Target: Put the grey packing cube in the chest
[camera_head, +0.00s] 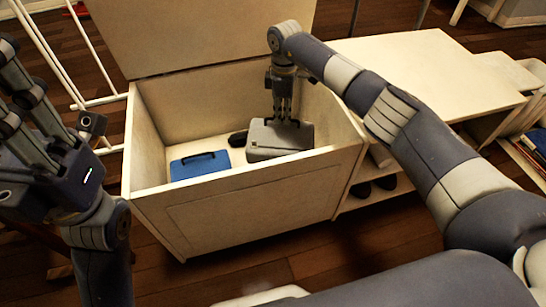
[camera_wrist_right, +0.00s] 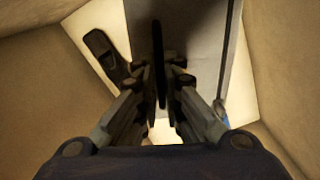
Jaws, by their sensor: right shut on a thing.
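The grey packing cube (camera_head: 280,141) is inside the open cream chest (camera_head: 245,205), toward its right side. My right gripper (camera_head: 283,117) reaches down into the chest and is shut on the cube's dark top handle. In the right wrist view, the fingers (camera_wrist_right: 160,90) close around the dark handle strip on the grey cube (camera_wrist_right: 195,40). Whether the cube touches the chest floor I cannot tell. My left gripper (camera_head: 35,130) is at the left edge, outside the chest and empty, its fingers spread apart.
A blue case (camera_head: 200,166) with a dark handle lies in the chest's left part. A dark object (camera_head: 238,138) lies beside the grey cube and also shows in the right wrist view (camera_wrist_right: 105,55). The raised lid (camera_head: 200,35) stands behind. A cream bench (camera_head: 430,70) adjoins on the right.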

